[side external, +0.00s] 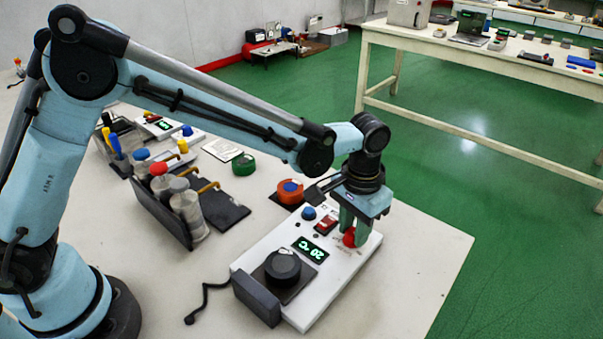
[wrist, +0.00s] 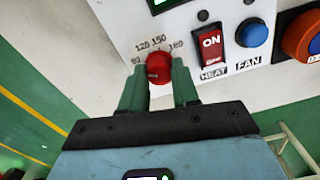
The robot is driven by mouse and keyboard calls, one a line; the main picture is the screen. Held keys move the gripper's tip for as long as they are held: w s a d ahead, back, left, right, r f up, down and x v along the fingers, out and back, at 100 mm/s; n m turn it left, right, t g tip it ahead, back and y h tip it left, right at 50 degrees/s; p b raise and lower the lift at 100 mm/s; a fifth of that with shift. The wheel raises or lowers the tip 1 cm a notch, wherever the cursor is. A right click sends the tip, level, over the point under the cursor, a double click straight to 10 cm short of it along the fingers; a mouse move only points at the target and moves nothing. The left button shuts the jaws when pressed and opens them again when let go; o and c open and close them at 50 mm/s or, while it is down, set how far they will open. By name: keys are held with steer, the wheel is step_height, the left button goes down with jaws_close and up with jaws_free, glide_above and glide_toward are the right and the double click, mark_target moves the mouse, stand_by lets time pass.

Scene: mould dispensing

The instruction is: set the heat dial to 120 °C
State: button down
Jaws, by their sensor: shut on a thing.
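The red heat dial (wrist: 159,68) is on the white control panel (wrist: 125,30), with a printed scale around it that shows 120, 150 and 180. A lower mark at the left is partly hidden by a finger. My gripper (wrist: 160,75) has its two green fingers on either side of the dial and is shut on it. A mark on the dial face is too small to read surely. In the side view the dial (side external: 349,237) shows under my gripper (side external: 352,226). The green display (side external: 311,249) appears upside down and seems to read 20 °C.
A red heat switch (wrist: 211,45) marked ON and a blue fan button (wrist: 252,33) sit right of the dial. An orange round device (side external: 290,191) stands behind the panel. A black round part (side external: 283,265) sits at the panel's near end. The table's right front is clear.

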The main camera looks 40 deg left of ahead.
steer(key=m, duration=0.4)
steer(key=shift+m, duration=1.8)
steer(key=c, duration=0.8)
jaws_free()
steer(key=shift+r, duration=0.1)
step_height(320, 180, up, 12)
